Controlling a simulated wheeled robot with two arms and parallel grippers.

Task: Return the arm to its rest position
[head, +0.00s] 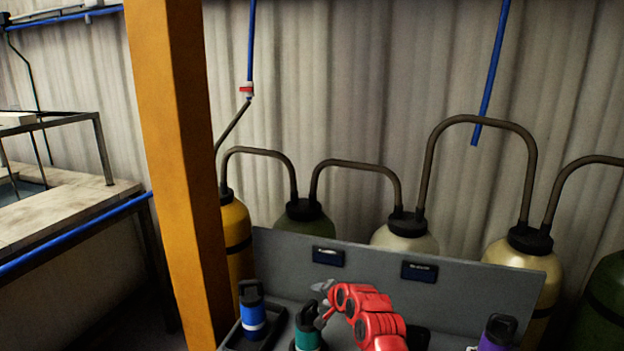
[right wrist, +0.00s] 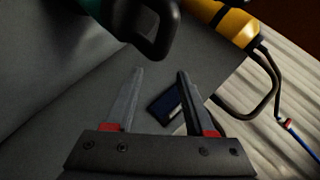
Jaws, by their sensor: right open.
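My right arm is red and reaches over the grey bench at the bottom of the head view. My right gripper (head: 321,301) is open and right by the teal bottle (head: 307,335). In the right wrist view my right gripper (right wrist: 160,72) has its two fingers apart with nothing between them. The black handle (right wrist: 162,32) of a bottle hangs just beyond the fingertips there; I cannot tell whether they touch. My left gripper is not in view.
A blue bottle (head: 252,316) stands in a dark tray left of the teal one. A purple bottle (head: 496,334) stands at the right. A grey back panel (head: 375,265) with two dark labels rises behind, before several gas cylinders. An orange post (head: 178,150) stands at the left.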

